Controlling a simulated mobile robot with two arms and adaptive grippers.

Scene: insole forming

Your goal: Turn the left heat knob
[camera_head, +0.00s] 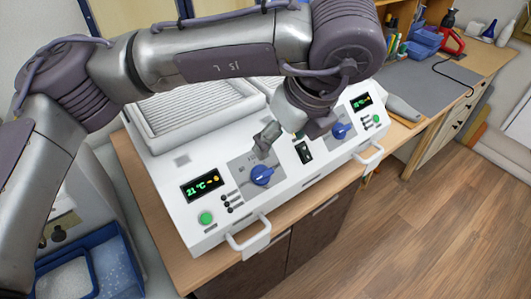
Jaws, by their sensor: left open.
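The left heat knob (262,174) is a blue dial on the front panel of the white forming machine (310,176). It sits right of a display (202,184) reading about 21 °C. The right heat knob (340,131), also blue, is further right on the same panel. My left arm reaches across the machine from the left. My left gripper (268,140) is open, just above and behind the left knob in the picture, and appears apart from it. The arm and wrist partly hide its fingers and the middle of the machine. My right gripper is not in view.
Green buttons (206,217) and white front handles (249,238) edge the panel. Ribbed heating trays (190,112) lie behind it. A blue bin (107,262) stands at lower left. A grey mat (432,80) and tools occupy the right bench. The wooden floor (420,220) is clear.

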